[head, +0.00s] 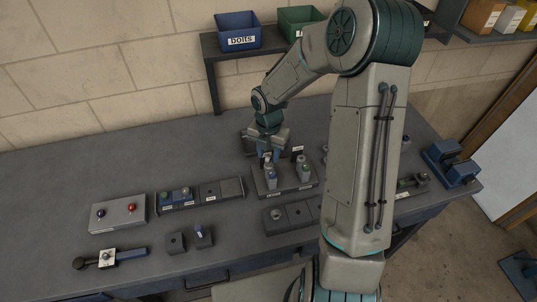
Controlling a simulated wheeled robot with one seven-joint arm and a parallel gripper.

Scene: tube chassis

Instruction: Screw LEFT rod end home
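A dark fixture block (288,190) stands on the bench near the middle, with a label on its front. Which small part is the left rod end is too small to tell. I cannot see whether the fingers are closed on it.
A torque-wrench-like tool (108,257) and small blocks (176,243) lie in front. A blue bolts bin (237,32) stands on the back shelf. The bench's left rear is clear.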

